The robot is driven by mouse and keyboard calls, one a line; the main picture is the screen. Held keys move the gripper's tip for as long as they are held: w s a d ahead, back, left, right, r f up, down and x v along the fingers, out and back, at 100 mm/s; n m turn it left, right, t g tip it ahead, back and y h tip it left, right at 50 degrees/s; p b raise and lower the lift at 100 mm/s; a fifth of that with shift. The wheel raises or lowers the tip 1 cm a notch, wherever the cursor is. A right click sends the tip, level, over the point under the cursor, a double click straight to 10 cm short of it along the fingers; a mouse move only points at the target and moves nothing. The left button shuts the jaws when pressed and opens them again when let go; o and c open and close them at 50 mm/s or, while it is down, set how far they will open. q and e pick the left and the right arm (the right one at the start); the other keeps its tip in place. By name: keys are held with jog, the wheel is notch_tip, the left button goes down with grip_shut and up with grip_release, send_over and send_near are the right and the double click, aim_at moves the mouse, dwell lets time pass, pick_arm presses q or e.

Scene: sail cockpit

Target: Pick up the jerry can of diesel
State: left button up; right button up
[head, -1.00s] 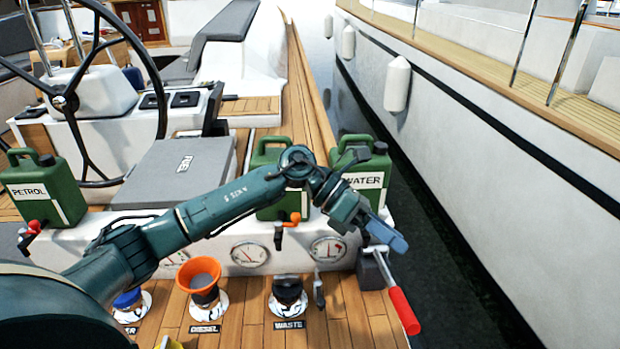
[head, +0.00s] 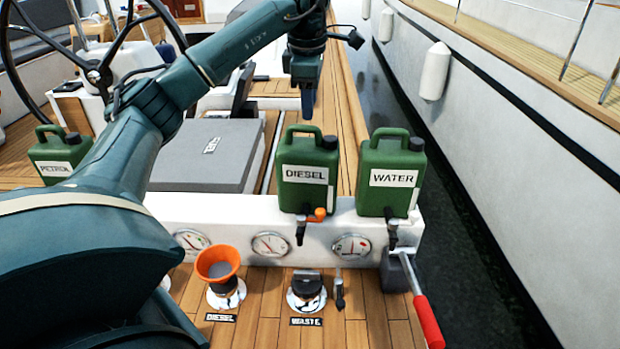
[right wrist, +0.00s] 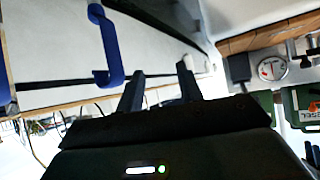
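The green diesel jerry can (head: 306,172) stands upright on the white ledge in the head view, with a handle on top, a dark cap, a white DIESEL label and an orange-handled tap below. My left gripper (head: 308,104) points down above and behind the can, apart from it. Its fingers are seen edge-on, so their gap does not show. My right gripper (right wrist: 160,88) shows in the right wrist view with its two fingers apart and nothing between them. A green can with a partly cut-off label (right wrist: 304,106) is at that view's right edge.
The green water can (head: 391,178) stands close to the diesel can's right. The petrol can (head: 58,158) is far left. Below the ledge are an orange funnel (head: 218,263), a black waste cap (head: 306,284) and a red-handled lever (head: 428,320). A grey hatch (head: 205,155) lies behind.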

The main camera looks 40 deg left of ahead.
aim_at(310, 128)
pick_arm(q)
jog(key=f, duration=0.2)
jog(key=f+p, duration=0.1)
jog(key=f, duration=0.2)
jog(key=w+a+f, duration=0.1)
jog(key=f, duration=0.1)
jog(key=shift+f, duration=0.2)
jog(key=shift+c, duration=0.2)
grip_shut()
dwell(0.9)
jog(key=shift+r, duration=0.15)
